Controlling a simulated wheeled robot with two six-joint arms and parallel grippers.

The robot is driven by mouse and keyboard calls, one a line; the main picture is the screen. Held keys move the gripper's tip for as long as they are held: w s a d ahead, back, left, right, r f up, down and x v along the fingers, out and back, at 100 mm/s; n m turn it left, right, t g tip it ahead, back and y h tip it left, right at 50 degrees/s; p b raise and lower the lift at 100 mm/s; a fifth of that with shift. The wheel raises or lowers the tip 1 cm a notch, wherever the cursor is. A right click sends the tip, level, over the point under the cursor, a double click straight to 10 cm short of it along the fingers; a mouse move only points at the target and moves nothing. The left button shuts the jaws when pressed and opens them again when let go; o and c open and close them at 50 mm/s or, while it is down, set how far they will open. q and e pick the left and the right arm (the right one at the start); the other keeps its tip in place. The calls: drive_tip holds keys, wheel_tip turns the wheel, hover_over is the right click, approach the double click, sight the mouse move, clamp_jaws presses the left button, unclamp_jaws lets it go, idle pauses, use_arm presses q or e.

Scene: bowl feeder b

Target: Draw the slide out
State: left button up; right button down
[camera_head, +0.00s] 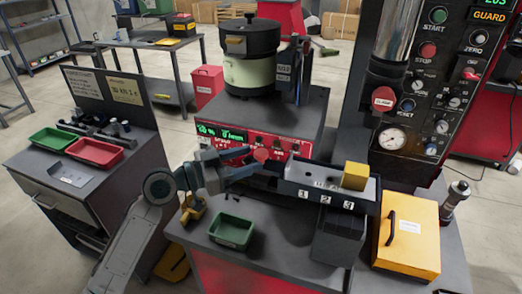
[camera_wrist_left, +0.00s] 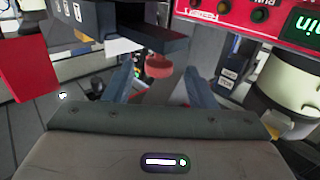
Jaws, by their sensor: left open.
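A dark grey track (camera_head: 310,178) with labels 1, 2 and 3 on its front stands in front of the red control box. A yellow block (camera_head: 355,176) sits near its right end. A round red knob (camera_head: 261,155), seemingly the slide's handle, shows at the track's left end. My left gripper (camera_head: 247,162) is open at the knob. In the left wrist view the red knob (camera_wrist_left: 158,66) appears between the spread fingers (camera_wrist_left: 158,84); whether they touch it I cannot tell. The slide's body is mostly hidden. My right gripper is not in view.
The red control box (camera_head: 222,133) carries a green bowl feeder (camera_head: 250,72). A small green tray (camera_head: 231,232) lies on the table below my gripper. A yellow box with a black handle (camera_head: 408,236) and a dark control panel (camera_head: 432,85) stand at the right.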

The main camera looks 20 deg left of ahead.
sight(261, 155)
use_arm(q)
drive_tip(key=shift+p+x, duration=0.75)
drive_tip(key=shift+x, duration=1.35)
clamp_jaws()
